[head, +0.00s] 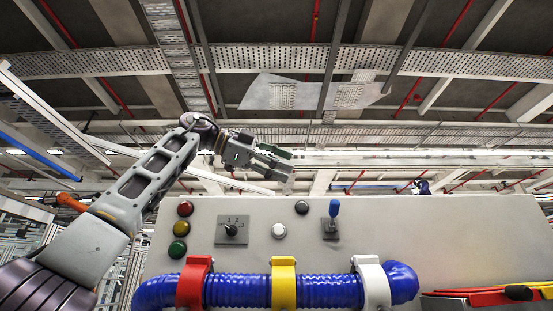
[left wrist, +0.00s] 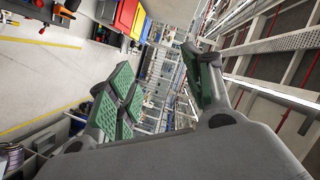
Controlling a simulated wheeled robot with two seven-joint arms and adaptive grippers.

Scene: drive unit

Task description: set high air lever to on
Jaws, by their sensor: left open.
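A lever with a blue handle (head: 334,209) stands upright on a grey plate (head: 330,229) on the front of a light grey panel (head: 380,220) in the head view. My left gripper (head: 284,163) is raised above the panel's top edge, up and left of the lever, and apart from it. It is open and empty. Its green-padded fingers also show spread apart in the left wrist view (left wrist: 165,90). The lever cannot be made out in the left wrist view. My right gripper is not in view.
The panel also bears red (head: 185,208), yellow (head: 181,228) and green (head: 177,249) buttons, a rotary knob (head: 231,229), and white (head: 279,231) and black (head: 301,207) buttons. A blue hose (head: 240,291) in coloured clamps runs below. Red and yellow items (head: 490,296) lie at lower right.

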